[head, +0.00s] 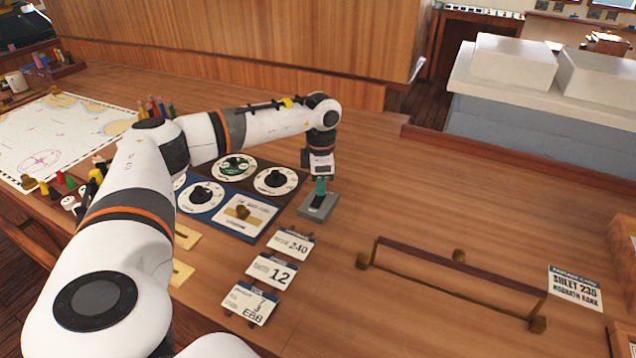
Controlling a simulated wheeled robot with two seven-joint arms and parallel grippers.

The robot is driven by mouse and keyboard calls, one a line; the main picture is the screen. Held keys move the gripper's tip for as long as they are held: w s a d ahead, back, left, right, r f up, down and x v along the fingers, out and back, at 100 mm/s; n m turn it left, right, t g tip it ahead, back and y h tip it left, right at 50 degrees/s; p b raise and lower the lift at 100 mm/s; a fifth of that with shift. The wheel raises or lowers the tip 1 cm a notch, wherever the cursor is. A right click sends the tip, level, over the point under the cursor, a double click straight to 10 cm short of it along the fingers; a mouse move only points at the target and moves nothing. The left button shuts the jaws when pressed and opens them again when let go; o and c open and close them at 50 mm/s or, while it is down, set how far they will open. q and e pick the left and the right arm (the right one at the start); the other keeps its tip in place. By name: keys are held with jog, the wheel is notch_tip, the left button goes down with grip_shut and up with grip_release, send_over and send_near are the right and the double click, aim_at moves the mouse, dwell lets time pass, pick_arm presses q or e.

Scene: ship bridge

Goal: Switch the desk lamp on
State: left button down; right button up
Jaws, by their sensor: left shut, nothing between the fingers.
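A small grey box (318,207) with a dark part on its top, possibly a switch, sits on the wooden desk just right of the dial panel. My left gripper (320,188) points down over this box, its teal fingertips shut and empty. The tips are at or just above the dark part; I cannot tell whether they touch it. The gripper hides some of the box's top. I see no lamp shade or lit bulb that I can make out as the desk lamp. My right gripper is out of view.
A panel with several round dials (240,217) lies left of the box. Number cards (272,272) stand in front of it. A brass-ended rail frame (458,256) and a passage card (575,288) are to the right. A chart (60,140) lies far left. Desk right of the box is clear.

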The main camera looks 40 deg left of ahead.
pick_arm(q)
jog(key=shift+f, duration=0.35)
jog(key=shift+r+p, duration=2.5)
jog(key=shift+r, duration=1.05)
